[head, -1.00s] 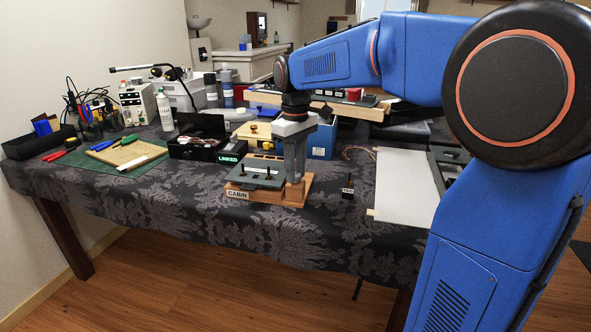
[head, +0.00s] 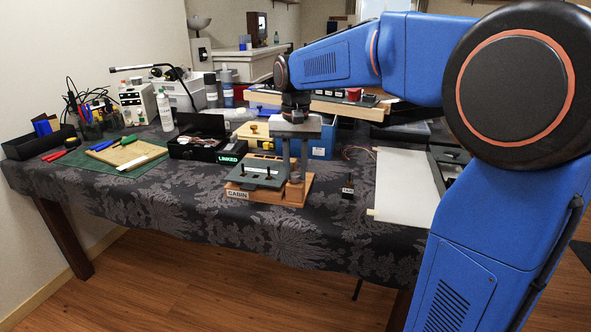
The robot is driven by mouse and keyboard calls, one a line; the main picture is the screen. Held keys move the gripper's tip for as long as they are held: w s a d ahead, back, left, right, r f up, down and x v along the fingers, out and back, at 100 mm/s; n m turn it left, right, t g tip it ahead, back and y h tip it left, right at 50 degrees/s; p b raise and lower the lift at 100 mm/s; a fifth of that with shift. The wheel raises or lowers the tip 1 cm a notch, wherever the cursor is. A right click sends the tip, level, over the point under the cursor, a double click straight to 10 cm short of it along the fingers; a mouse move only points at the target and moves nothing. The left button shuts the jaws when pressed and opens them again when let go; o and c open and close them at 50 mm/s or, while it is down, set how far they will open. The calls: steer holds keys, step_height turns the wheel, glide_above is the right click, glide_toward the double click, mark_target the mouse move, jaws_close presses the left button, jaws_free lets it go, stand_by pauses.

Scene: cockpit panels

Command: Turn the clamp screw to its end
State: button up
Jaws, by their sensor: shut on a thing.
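The panel marked CABIN (head: 254,172) is a grey-green plate with small dark posts on a wooden base (head: 265,197). My gripper (head: 295,179) points straight down at the right end of this base. Its two grey fingers show side by side, with a narrow gap between them. They are shut on a small piece low down at the base, which I take to be the clamp screw. The fingers hide most of the screw, so its thread and how far in it sits cannot be seen.
A black box with a green LINKED label (head: 229,159) stands left of the panel. A small black TAG block (head: 348,187) stands to the right, and a white sheet (head: 405,183) lies beyond it. A blue box (head: 321,142) is behind my gripper. The cloth in front is clear.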

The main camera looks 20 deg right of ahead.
mark_target(296, 174)
steer(key=m, duration=0.5)
steer(key=shift+m, duration=0.4)
stand_by(0.3)
steer(key=o, duration=1)
steer(key=shift+o, duration=0.2)
step_height(296, 174, up, 18)
steer(key=shift+f, duration=0.25)
